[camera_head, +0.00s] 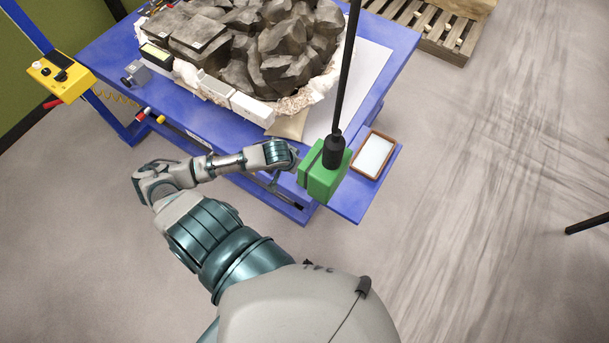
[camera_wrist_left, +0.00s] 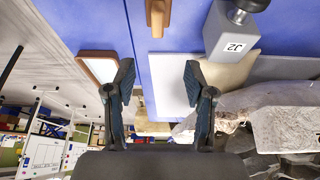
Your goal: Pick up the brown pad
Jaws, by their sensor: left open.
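A brown piece (camera_wrist_left: 157,14) shows at the top edge of the left wrist view, between the lines of my fingers and cut off by the frame. It may be the brown pad, but I cannot tell for sure. A beige pad (camera_wrist_left: 238,68) lies partly under a grey block; in the head view a beige pad (camera_head: 291,125) lies at the table's near edge, beside the white cradle. My left gripper (camera_wrist_left: 158,82) is open and empty, its fingers apart over the table edge. In the head view its fingers are mostly hidden behind my wrist. My right gripper is not in view.
A brown-rimmed tray (camera_head: 390,140) sits on the blue table's (camera_head: 405,45) side shelf. A grey block marked J2 (camera_wrist_left: 225,35) stands near the right finger. Dark rocks (camera_head: 285,40) fill the cradle.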

